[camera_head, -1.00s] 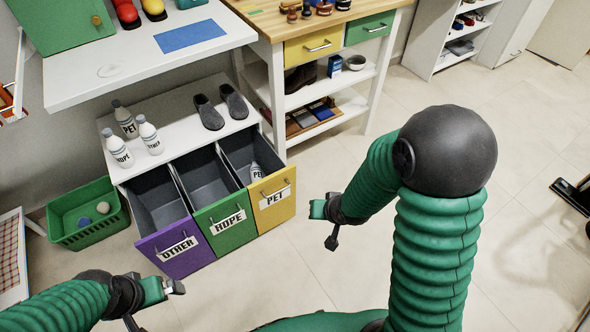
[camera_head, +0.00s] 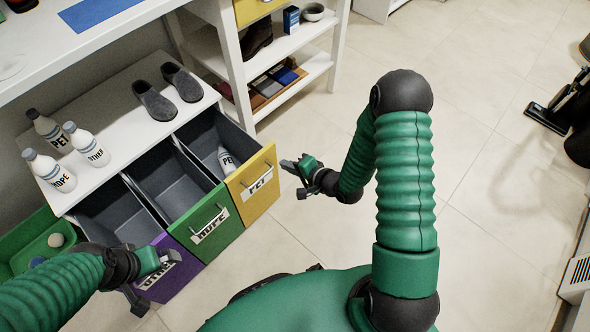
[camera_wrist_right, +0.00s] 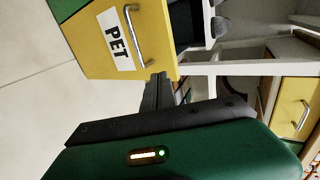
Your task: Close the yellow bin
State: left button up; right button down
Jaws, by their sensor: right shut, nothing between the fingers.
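The yellow bin (camera_head: 262,198), labelled PET, is pulled out, its top open, with a silver handle on its front. A white PET bottle (camera_head: 226,160) lies inside. My right gripper (camera_head: 287,164) is shut and empty, just right of the yellow front. In the right wrist view its dark fingertips (camera_wrist_right: 160,82) appear close to the edge of the yellow front (camera_wrist_right: 90,45), beside the handle (camera_wrist_right: 135,35). I cannot tell whether they touch. My left gripper (camera_head: 160,270) is over the purple bin's front; its jaw opening is unclear.
Several bottles and grey slippers (camera_head: 170,90) stand on the white cabinet top (camera_head: 115,95). A green basket (camera_head: 25,245) is at left.

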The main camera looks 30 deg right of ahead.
aim_at(265, 153)
jog(key=b+x, duration=0.1)
jog(key=x, duration=0.1)
jog(key=b+x, duration=0.1)
jog(key=x, duration=0.1)
jog(key=r+b+x, duration=0.1)
jog(key=x, duration=0.1)
jog(key=shift+w+a, duration=0.35)
jog(key=shift+w+a+r, duration=0.1)
jog(key=shift+w+r, duration=0.05)
jog(key=shift+w, duration=0.3)
pick_arm(q)
jog(key=x, duration=0.2)
jog(key=s+x, duration=0.1)
jog(key=shift+w+a+f, duration=0.1)
jog(key=shift+w+f, duration=0.05)
jog(key=shift+f, duration=0.35)
pick_arm(e)
jog(key=shift+r, duration=0.1)
jog(key=shift+w, duration=0.1)
